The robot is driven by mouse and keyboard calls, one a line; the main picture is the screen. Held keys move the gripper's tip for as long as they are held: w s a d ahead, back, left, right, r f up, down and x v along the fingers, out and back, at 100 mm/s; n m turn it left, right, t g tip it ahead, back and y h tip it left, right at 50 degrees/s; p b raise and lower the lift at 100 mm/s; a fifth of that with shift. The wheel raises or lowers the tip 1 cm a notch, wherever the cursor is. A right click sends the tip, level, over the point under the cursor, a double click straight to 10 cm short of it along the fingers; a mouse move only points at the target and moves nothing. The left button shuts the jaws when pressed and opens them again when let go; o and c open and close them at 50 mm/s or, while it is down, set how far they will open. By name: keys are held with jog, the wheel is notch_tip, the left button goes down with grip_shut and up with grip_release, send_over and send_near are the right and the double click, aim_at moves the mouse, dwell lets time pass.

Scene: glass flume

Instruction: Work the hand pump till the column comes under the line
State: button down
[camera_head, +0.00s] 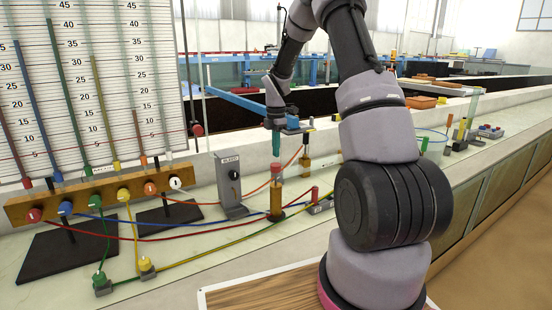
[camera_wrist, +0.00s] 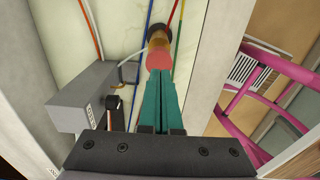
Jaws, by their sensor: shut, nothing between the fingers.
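The hand pump appears to be the upright brass cylinder with a red top (camera_head: 277,200) on the bench. In the wrist view its red knob (camera_wrist: 159,57) lies just beyond my fingertips. My gripper (camera_head: 276,153) points down above the knob, its teal fingers shut together with nothing between them. A small gap shows between fingertips and knob in the head view. The white scale board (camera_head: 100,75) at left carries several coloured columns, among them blue, green, yellow and orange, at different heights. I cannot tell which column or line is meant.
A grey box with a black knob (camera_head: 232,185) stands just left of the pump, also seen in the wrist view (camera_wrist: 83,97). Coloured hoses (camera_head: 190,236) run across the bench from the wooden manifold (camera_head: 100,199). Another brass post (camera_head: 305,163) stands behind, right.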

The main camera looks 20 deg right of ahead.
aim_at(276, 165)
jog(key=shift+f, duration=1.6)
notch_tip(276, 165, down, 5)
jog(key=shift+r, duration=0.1)
jog(key=shift+s, duration=0.1)
jog(key=shift+f, duration=0.2)
